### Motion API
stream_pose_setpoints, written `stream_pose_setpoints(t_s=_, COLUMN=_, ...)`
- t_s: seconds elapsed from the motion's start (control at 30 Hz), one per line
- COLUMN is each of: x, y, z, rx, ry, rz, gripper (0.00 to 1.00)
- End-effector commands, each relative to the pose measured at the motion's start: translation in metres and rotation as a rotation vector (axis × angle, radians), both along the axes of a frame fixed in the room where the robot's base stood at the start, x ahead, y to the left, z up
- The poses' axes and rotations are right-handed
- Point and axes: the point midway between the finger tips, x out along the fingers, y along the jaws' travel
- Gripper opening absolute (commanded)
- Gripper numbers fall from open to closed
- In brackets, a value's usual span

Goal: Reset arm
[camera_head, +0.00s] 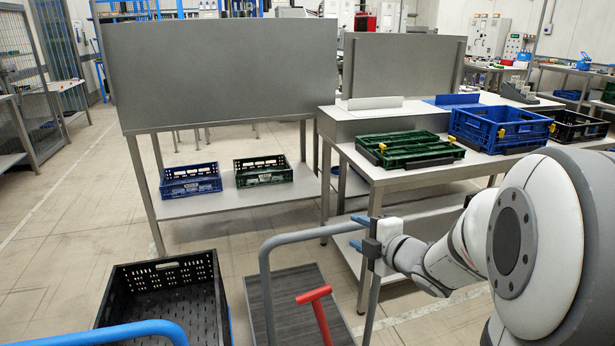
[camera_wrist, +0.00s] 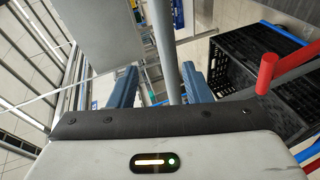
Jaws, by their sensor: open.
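My gripper (camera_head: 356,232) is at the end of my arm, right of centre in the head view, beside the upper bend of a grey cart handle (camera_head: 310,235). Its two blue fingers are apart. In the wrist view my gripper (camera_wrist: 161,84) is also open, and a grey bar (camera_wrist: 163,45) runs between the two fingers. I cannot tell whether the fingers touch the bar. Nothing is gripped.
A cart deck (camera_head: 300,290) with a red handle (camera_head: 314,294) lies below. A black crate (camera_head: 130,275) stands at lower left. A worktable (camera_head: 370,172) behind my gripper bears a green crate (camera_head: 410,150) and a blue crate (camera_head: 500,127). Floor at left is clear.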

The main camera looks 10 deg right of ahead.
Motion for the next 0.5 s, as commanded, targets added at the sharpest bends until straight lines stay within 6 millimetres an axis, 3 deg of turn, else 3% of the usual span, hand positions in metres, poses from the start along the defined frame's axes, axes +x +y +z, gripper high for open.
stream_pose_setpoints(t_s=0.03, x=0.001, y=-0.005, z=0.022, rx=0.017, ry=0.036, rz=-0.076, gripper=0.44)
stream_pose_setpoints(t_s=0.27, x=-0.022, y=-0.038, z=0.063, rx=0.215, ry=0.281, rz=-0.525, gripper=0.44)
stream_pose_setpoints(t_s=0.5, x=-0.091, y=-0.041, z=0.089, rx=0.507, ry=0.582, rz=-0.946, gripper=0.44)
